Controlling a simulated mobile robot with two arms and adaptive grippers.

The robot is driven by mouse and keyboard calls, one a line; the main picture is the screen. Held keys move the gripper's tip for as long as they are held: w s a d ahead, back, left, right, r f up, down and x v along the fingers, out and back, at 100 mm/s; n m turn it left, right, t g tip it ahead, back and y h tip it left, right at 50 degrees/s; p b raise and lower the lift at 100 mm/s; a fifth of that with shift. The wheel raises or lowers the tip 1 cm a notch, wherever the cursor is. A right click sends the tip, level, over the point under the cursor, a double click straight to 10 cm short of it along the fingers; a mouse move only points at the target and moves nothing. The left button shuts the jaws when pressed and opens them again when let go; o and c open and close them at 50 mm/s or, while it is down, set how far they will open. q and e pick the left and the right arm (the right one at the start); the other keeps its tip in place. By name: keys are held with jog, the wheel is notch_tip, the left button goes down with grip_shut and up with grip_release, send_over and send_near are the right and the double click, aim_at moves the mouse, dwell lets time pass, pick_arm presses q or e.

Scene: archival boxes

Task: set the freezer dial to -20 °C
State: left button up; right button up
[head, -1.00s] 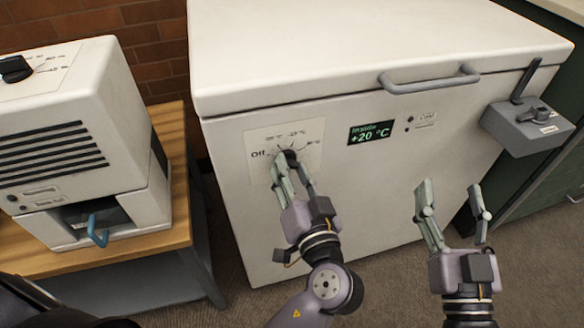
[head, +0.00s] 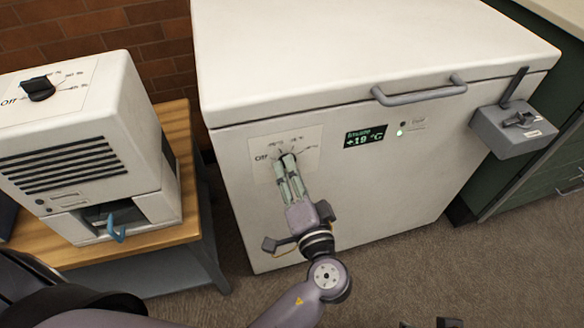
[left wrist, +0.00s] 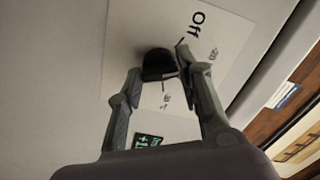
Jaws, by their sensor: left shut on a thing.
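The white chest freezer (head: 380,195) stands in the middle of the head view. Its black dial (head: 287,157) sits on a pale scale plate marked "Off" at the left; the other marks are too small to read. My left gripper (head: 289,163) is shut on the dial. The left wrist view shows the dial (left wrist: 157,65) between its two fingers, which partly hide it. The dial's exact pointing is hard to tell. The freezer's display (head: 366,136) reads about +19 °C, and a green light (head: 400,132) beside it is lit. Only small dark parts, probably of my right gripper (head: 432,323), show at the bottom edge.
A white device (head: 65,140) with its own black dial (head: 39,88) and a blue lever stands on a wooden table (head: 188,160) at the left. The freezer has a grey lid handle (head: 420,92) and a grey latch box (head: 514,130) at its right. Carpet in front is clear.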

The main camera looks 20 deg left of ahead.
pick_arm(q)
jog(key=shift+r+m+p, duration=0.1)
jog(key=shift+m+p, duration=0.4)
jog(key=shift+m, duration=0.1)
dwell(0.3)
jog(key=o, duration=1.2)
jog(key=shift+c, duration=0.2)
jog(key=shift+d, duration=0.1)
jog(key=v, duration=1.2)
jog(key=shift+w, duration=0.1)
